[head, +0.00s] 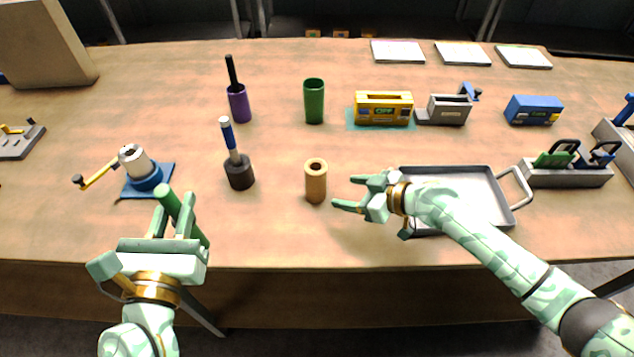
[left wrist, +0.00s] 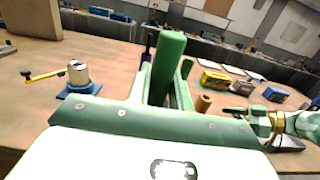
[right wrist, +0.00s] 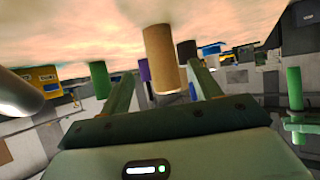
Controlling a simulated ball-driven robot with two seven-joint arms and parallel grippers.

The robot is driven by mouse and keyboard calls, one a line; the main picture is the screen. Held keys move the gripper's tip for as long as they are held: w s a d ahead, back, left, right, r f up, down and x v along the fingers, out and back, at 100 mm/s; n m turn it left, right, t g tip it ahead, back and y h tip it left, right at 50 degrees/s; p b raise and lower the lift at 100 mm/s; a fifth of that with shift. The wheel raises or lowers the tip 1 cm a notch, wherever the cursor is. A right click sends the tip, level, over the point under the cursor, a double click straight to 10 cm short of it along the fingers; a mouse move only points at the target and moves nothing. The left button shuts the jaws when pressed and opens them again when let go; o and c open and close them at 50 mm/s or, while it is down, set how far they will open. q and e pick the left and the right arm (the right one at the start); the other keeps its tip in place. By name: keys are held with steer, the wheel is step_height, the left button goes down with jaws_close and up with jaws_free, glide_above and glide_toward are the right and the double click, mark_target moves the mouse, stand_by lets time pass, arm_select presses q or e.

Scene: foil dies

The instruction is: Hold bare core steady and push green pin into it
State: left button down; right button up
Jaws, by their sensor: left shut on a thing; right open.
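The bare core (head: 316,182) is a tan upright cylinder with a hole in its top, standing on the table. My right gripper (head: 345,191) is open just right of the core, fingers pointing at it. In the right wrist view the core (right wrist: 162,60) shows between and beyond the open fingers, with no clear contact. My left gripper (head: 173,213) is shut on the green pin (head: 168,201) near the table's front edge, left of the core and apart from it. The pin is tilted in the head view. It also shows large in the left wrist view (left wrist: 167,62).
A black holder (head: 240,174) with a blue-handled tool stands left of the core. A green cylinder (head: 314,102) and a purple one (head: 239,105) stand behind. A grey tray (head: 449,168) lies beneath my right arm. A crank device (head: 144,176) is at left.

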mark_target(324, 189)
arm_select(q)
steer(key=f+b, duration=0.4)
steer(key=f, duration=0.1)
steer(key=shift+w+f+b, duration=0.2)
steer(key=shift+f+b, duration=0.1)
arm_select(e)
steer(key=x, duration=0.8)
steer(key=shift+w+a+f, duration=0.15)
steer(key=shift+f, duration=0.15)
arm_select(q)
steer(key=shift+f+b, duration=0.35)
steer(key=shift+f, duration=0.1)
arm_select(e)
steer(key=shift+w+a+f, duration=0.15)
steer(key=shift+w+a, duration=0.25)
steer(key=shift+a, duration=0.1)
steer(key=c, duration=0.7)
